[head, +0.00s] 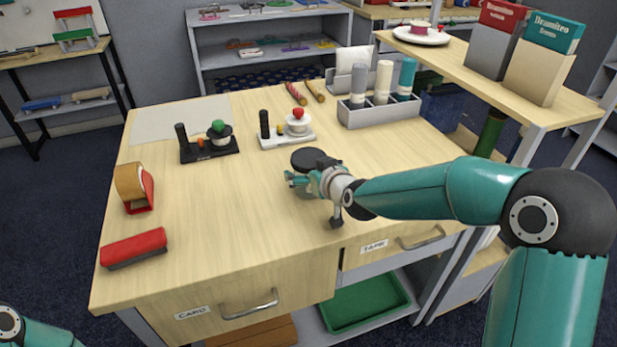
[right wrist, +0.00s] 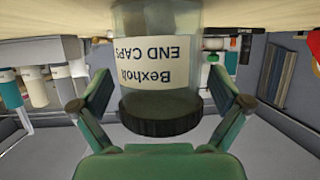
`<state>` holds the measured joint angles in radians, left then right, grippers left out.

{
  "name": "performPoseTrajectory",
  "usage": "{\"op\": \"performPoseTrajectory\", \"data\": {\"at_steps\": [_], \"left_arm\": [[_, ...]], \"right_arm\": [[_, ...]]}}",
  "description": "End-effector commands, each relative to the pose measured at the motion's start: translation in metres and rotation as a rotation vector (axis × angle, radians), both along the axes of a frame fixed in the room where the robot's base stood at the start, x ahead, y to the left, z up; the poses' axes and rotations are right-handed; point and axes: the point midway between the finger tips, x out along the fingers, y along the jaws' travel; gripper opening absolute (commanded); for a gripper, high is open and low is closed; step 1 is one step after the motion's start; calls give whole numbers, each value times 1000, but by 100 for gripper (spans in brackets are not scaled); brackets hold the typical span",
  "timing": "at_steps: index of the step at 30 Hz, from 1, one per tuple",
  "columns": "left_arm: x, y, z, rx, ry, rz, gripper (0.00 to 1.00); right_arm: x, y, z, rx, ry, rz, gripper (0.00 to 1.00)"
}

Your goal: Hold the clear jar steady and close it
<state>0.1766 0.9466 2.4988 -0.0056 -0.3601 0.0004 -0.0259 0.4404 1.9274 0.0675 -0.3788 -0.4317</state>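The clear jar (right wrist: 150,20) shows in the right wrist view, upside down in that picture, with a white label reading "Bexholt END CAPS". Its dark ribbed lid (right wrist: 160,115) sits at the jar's mouth; I cannot tell whether it is fully tightened. In the head view the black lid (head: 308,158) shows near the table's middle, and the jar body is mostly hidden by my right gripper (head: 312,183). The right gripper is open, with its fingers (right wrist: 163,95) on either side of the jar and visible gaps. My left gripper is out of view; only part of its arm shows at lower left.
On the wooden table (head: 220,210) stand a tape dispenser (head: 134,188), a red block-like tool (head: 134,248), two small trays (head: 208,150) (head: 286,137) with pegs, and a grey bin (head: 380,112) of tubes. A raised shelf (head: 455,62) stands at right.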

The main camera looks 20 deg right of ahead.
Motion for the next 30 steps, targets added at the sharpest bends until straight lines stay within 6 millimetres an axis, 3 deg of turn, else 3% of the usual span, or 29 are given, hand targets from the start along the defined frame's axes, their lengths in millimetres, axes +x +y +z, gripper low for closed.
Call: {"op": "performPoseTrajectory", "data": {"at_steps": [1, 11, 23, 30], "left_arm": [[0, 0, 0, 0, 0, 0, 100], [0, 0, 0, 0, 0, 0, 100], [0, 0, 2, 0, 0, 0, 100], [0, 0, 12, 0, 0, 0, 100]], "right_arm": [[0, 0, 0, 0, 0, 0, 88], [0, -1, 1, 0, -1, -1, 34], [0, -1, 9, 0, -3, -2, 34], [0, -1, 44, 0, -6, -2, 34]]}}
